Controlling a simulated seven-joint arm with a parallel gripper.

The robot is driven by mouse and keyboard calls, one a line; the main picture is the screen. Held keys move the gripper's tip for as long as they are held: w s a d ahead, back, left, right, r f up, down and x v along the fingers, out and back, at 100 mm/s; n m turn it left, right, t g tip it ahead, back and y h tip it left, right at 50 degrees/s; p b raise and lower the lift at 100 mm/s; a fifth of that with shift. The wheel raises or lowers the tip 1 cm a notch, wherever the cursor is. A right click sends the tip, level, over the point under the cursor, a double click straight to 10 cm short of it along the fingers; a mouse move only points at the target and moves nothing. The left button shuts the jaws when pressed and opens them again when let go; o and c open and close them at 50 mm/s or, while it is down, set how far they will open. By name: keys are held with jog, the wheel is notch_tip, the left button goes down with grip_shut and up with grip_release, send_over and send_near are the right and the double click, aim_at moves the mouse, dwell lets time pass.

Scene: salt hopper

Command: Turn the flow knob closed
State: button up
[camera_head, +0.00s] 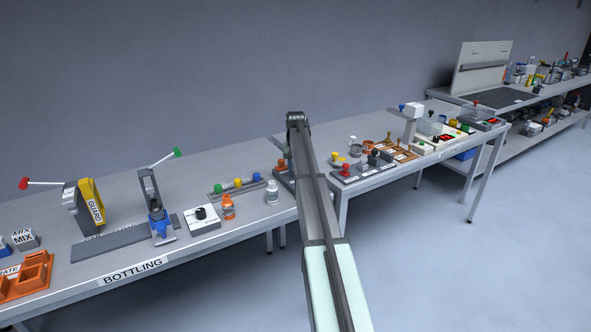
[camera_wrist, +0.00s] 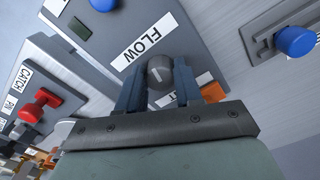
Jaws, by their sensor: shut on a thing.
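The flow knob (camera_wrist: 158,74) is a dark grey round knob with a light pointer line on its face. It shows in the wrist view beside a white label reading FLOW (camera_wrist: 140,46), on a grey panel. My gripper (camera_wrist: 160,78) has its two blue-grey fingers on either side of the knob, shut on it. The lower part of the knob's mount is hidden by the gripper. In the head view my arm reaches away over the tables; the gripper and the knob cannot be made out there.
In the wrist view a blue button (camera_wrist: 295,40) lies to the right and a red knob (camera_wrist: 40,105) by a CATCH label to the left. An orange part (camera_wrist: 212,91) is close to the right finger. In the head view a bottling table (camera_head: 135,272) stands left.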

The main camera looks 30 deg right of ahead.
jog(key=shift+n, duration=1.4)
jog(key=o, duration=1)
jog(key=shift+o, duration=0.2)
notch_tip(320, 180, up, 14)
jog(key=shift+f, duration=0.1)
